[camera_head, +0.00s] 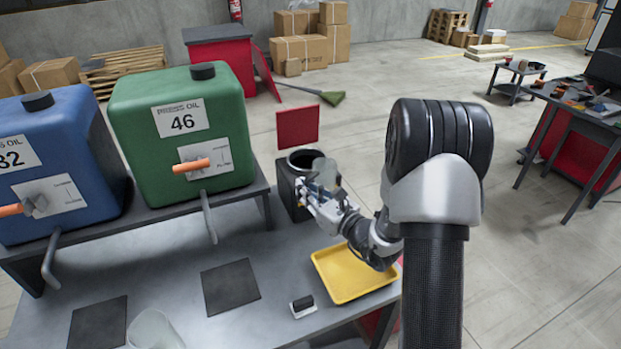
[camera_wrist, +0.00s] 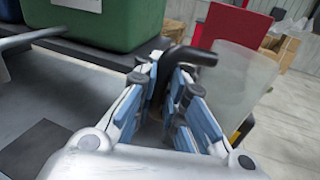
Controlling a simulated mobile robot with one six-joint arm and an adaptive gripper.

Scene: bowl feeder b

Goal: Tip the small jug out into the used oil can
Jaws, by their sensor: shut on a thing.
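The small jug (camera_head: 325,173) is clear and see-through. My gripper (camera_head: 318,200) is shut on its dark handle (camera_wrist: 192,55), and the jug's body (camera_wrist: 238,85) stands just beyond the fingers on the right in the wrist view. The used oil can (camera_head: 287,190) is a dark box with a round open top, behind the tray on the bench. In the head view the jug overlaps the right side of the can's opening. I cannot tell whether it is directly above it, how far it is tilted, or whether it holds oil.
A green tank (camera_head: 182,140) and a blue tank (camera_head: 60,170) stand on a rack at left, with taps and spouts. A yellow tray (camera_head: 350,272), a larger clear jug (camera_head: 155,330) and dark mats (camera_head: 230,287) are on the bench (camera_head: 185,270). A red panel (camera_head: 297,127) stands behind the can.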

